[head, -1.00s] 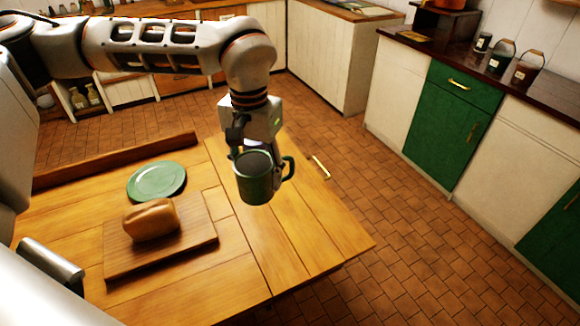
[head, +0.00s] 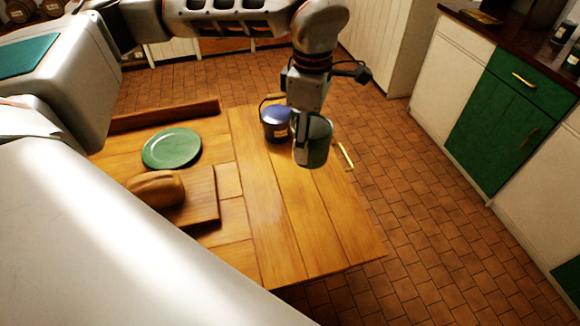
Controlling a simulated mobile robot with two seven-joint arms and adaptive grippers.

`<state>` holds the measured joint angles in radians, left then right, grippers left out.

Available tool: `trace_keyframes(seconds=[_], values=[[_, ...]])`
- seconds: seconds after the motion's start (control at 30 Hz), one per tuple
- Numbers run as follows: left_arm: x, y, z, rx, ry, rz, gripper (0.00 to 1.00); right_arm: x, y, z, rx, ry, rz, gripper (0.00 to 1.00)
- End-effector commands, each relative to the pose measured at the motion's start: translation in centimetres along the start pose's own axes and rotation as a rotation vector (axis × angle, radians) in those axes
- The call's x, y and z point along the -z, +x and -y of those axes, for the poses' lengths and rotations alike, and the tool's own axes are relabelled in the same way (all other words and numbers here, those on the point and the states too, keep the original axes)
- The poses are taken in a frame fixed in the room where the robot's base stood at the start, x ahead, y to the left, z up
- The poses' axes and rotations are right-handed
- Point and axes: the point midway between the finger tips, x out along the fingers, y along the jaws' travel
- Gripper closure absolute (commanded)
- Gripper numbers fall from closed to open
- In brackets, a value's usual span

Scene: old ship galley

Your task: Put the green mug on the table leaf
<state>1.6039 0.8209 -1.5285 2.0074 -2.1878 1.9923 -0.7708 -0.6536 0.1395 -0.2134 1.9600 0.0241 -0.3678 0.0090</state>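The green mug (head: 319,152) is held upright in my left gripper (head: 306,138), whose arm comes in from the upper left. One finger shows against the mug's near side; the mug's handle is hidden. The mug appears over the far right part of the table leaf (head: 290,210), the plank section on the table's right. I cannot tell whether its base touches the wood. My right gripper is not in view.
A blue-topped pail with a handle (head: 275,122) stands on the leaf just left of the mug. A green plate (head: 172,148) and a loaf (head: 156,189) on a board (head: 203,200) are further left. The leaf's near part is clear.

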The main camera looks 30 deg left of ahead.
Motion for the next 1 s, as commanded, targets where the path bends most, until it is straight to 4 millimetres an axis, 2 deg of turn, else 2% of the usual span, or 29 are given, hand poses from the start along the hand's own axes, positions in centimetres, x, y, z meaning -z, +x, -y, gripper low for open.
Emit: trace_keyframes(seconds=[0.3, 0.5, 0.6, 0.77, 0.87, 1.0], values=[[-0.1, 0.5, 0.1, 0.005, -0.749, 0.003, 0.74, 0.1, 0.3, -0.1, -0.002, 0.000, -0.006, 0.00], [-0.1, 0.7, 0.1, 0.009, -1.135, 0.003, 0.74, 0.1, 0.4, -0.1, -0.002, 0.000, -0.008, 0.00], [-0.1, 0.8, 0.1, 0.010, -1.258, 0.004, 0.74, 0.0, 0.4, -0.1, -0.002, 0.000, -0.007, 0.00], [-0.1, 1.2, 0.1, 0.012, -1.350, 0.002, 0.74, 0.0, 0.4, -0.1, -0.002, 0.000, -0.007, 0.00], [-0.1, 2.6, 0.2, 0.013, -1.362, -0.001, 0.74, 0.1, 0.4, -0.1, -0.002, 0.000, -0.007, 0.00], [-0.1, 5.9, 0.3, 0.015, -1.360, -0.003, 0.74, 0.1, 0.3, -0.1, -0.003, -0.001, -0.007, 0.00]])
